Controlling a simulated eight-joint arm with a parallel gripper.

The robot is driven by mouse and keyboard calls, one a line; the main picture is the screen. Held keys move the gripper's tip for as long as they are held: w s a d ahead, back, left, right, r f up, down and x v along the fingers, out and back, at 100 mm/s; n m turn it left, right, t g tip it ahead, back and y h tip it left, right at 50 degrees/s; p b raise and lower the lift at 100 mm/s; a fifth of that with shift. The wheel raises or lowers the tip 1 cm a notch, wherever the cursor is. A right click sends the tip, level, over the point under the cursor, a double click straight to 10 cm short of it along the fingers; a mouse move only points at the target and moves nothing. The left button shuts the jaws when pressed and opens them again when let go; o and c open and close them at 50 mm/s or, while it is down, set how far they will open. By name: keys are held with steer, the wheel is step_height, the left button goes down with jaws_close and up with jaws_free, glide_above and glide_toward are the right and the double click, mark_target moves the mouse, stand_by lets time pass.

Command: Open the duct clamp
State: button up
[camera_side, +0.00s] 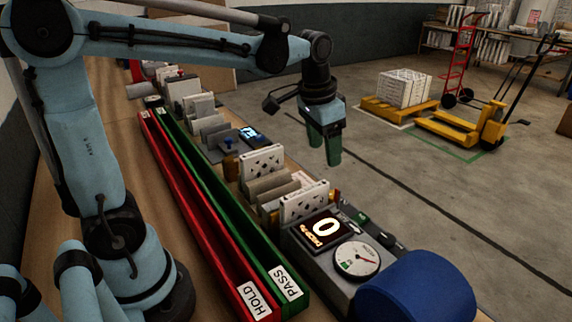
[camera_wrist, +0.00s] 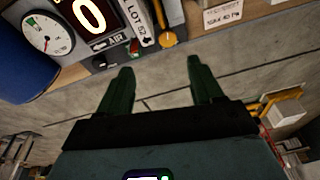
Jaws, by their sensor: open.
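My gripper (camera_side: 325,146) is open and empty, with its green fingers pointing down above the bench's right edge. In the wrist view my gripper (camera_wrist: 160,68) has its two fingers well apart, with only floor between them. A test unit (camera_side: 312,252) stands at the bench's near end, with a lit display showing 0, a round dial gauge (camera_side: 357,259) and a blue cylinder (camera_side: 420,290). The wrist view shows an orange knob or lever (camera_wrist: 168,39) beside a "LOT 52" label, beyond the fingertips and apart from them. I cannot tell for certain which part is the duct clamp.
Red HOLD (camera_side: 254,300) and green PASS (camera_side: 286,286) channels run along the bench. White filters (camera_side: 261,161) stand upright in a row, with a small blue-lit device (camera_side: 250,134) behind them. Open floor lies right of the bench; a yellow pallet jack (camera_side: 455,130) stands far off.

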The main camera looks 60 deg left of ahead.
steer(key=g, duration=0.2)
glide_above(333, 194)
steer(key=s, duration=0.1)
steer(key=f, duration=0.2)
steer(key=w+m, duration=0.1)
step_height(333, 194, down, 12)
steer(key=shift+f, duration=0.2)
steer(key=shift+c, duration=0.2)
steer(key=c, duration=1)
steer(key=shift+n, duration=1.5)
steer(key=o, duration=1)
